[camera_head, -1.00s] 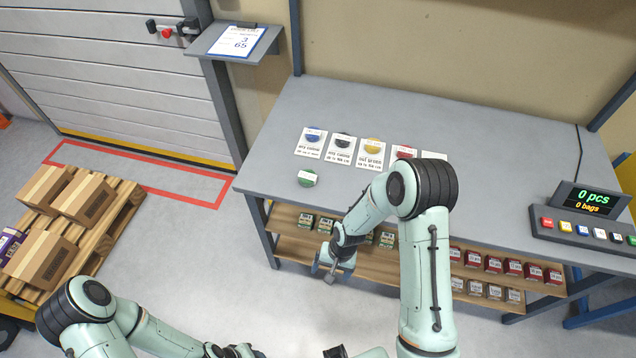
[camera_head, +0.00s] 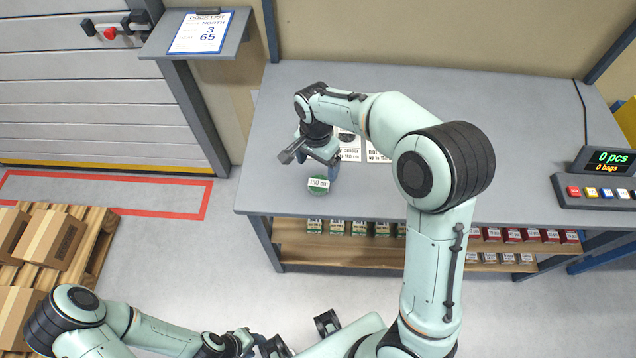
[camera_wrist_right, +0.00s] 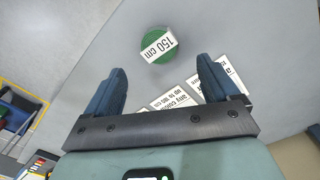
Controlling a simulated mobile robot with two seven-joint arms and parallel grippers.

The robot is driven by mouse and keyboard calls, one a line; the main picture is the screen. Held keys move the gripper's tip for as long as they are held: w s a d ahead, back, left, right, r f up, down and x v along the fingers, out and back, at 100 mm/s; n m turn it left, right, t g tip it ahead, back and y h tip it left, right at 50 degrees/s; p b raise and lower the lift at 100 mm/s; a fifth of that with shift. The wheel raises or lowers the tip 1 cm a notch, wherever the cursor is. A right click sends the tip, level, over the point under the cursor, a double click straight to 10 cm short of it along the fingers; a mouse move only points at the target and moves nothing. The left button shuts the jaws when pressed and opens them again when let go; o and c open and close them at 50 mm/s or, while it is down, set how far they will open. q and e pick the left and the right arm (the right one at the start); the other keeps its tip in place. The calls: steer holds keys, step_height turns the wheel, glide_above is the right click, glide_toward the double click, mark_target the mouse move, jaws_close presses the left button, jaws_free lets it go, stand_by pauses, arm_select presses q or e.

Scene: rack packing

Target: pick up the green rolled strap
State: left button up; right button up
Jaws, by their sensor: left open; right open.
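The green rolled strap (camera_head: 317,191) lies on the grey tabletop near its front left edge, with a white "150 cm" label on top. In the right wrist view the strap (camera_wrist_right: 154,56) is just beyond the fingertips, roughly centred between them. My right gripper (camera_head: 318,168) is open and empty, above the table right beside the strap; its blue fingers (camera_wrist_right: 162,72) show apart in the wrist view. I cannot tell its exact height. My left gripper (camera_head: 300,336) is open, low at the bottom of the head view, away from the table and partly hidden.
White label cards (camera_head: 350,152) lie behind the strap, partly hidden by my right arm. Small boxes (camera_head: 336,228) stand on the wooden shelf below. A button panel (camera_head: 610,193) sits at the table's right. Cartons on a pallet (camera_head: 88,247) are at the left.

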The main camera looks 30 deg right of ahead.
mark_target(318, 184)
steer(key=f, duration=0.8)
steer(key=shift+s, duration=0.25)
steer(key=shift+r, duration=0.1)
steer(key=c, duration=1.2)
